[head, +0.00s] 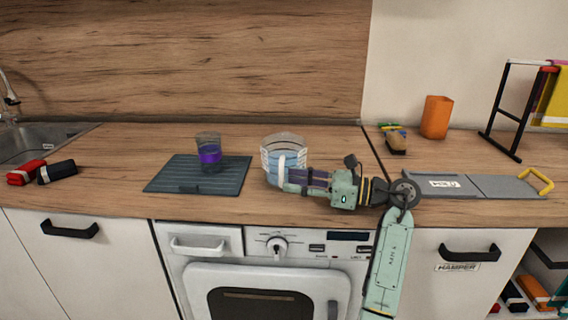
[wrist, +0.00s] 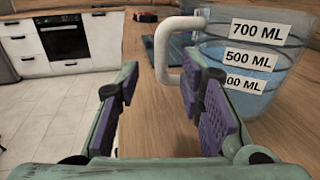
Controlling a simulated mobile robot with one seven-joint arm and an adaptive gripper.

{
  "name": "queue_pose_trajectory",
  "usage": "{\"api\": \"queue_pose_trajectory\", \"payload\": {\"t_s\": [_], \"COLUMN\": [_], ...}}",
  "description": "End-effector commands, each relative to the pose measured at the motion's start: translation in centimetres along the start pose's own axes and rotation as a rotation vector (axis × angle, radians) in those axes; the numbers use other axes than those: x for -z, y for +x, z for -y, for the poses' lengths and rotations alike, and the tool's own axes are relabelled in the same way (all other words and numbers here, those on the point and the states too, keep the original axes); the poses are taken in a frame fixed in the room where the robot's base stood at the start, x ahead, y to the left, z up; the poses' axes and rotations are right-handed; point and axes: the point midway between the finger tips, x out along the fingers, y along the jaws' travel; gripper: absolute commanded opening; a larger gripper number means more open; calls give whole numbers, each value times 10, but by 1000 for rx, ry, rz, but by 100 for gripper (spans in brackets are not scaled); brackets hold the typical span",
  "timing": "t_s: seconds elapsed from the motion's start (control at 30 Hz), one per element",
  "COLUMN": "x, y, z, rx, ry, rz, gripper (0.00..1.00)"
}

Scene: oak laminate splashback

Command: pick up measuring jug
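The measuring jug (head: 283,147) is clear with blue contents and a white handle, and stands upright on the wooden counter. In the wrist view the jug (wrist: 245,55) fills the upper right, with labels 700 ML and 500 ML. Its handle (wrist: 166,52) shows just beyond the right finger's tip, towards the gap between the fingers. My gripper (head: 290,180) is at the jug's near side, by the handle; it also shows in the wrist view (wrist: 160,82), with its purple-padded fingers apart and nothing clasped. Whether a finger touches the handle, I cannot tell.
A grey mat (head: 166,180) with a purple-banded cup (head: 209,155) lies left of the jug. Red (head: 26,172) and black (head: 57,172) items lie near the sink (head: 35,138). An orange container (head: 436,117) and a grey board (head: 490,186) are right. The counter's front edge is close.

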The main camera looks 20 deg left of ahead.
Motion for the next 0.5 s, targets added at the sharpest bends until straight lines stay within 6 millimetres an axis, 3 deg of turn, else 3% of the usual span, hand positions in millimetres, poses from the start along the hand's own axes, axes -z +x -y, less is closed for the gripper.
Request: {"api": "queue_pose_trajectory", "payload": {"t_s": [0.1, 0.2, 0.5], "x": [-13, -9, -6], "y": [21, 33, 39], "z": [1, 1, 2], "rx": [-6, -3, -1], "ry": [0, 1, 1], "rz": [1, 1, 1], "gripper": [35, 35, 35]}}
